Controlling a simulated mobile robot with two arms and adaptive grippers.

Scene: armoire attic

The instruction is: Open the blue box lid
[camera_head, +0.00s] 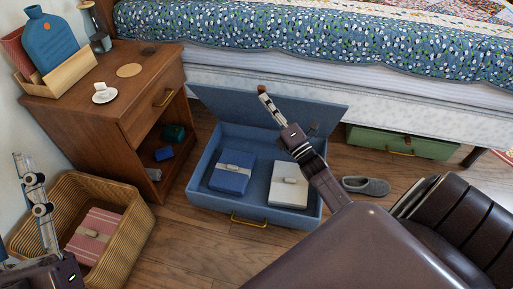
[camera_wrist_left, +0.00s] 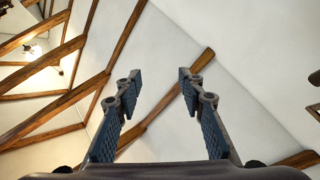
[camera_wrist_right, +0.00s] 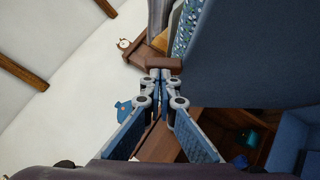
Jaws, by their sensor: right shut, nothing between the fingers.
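The blue box (camera_head: 265,180) sits on the floor with its lid (camera_head: 222,108) raised and tilted up at the back, so the inside shows. A blue folded bundle (camera_head: 232,172) and a white one (camera_head: 288,188), each with a band, lie in it. A brass handle (camera_head: 249,220) is on its front. My right gripper (camera_head: 263,90) is shut and empty, over the lid's upper edge; the lid (camera_wrist_right: 260,50) fills the upper right of the right wrist view. Whether they touch, I cannot tell. My left gripper (camera_head: 24,165) is open and empty, pointing up at the left (camera_wrist_left: 157,75).
A wooden nightstand (camera_head: 150,85) stands left of the box, and a wicker basket (camera_head: 135,225) stands in front of it. The bed (camera_head: 400,95) is behind, with a green case (camera_head: 400,142) under it. A grey slipper (camera_head: 366,186) lies right of the box.

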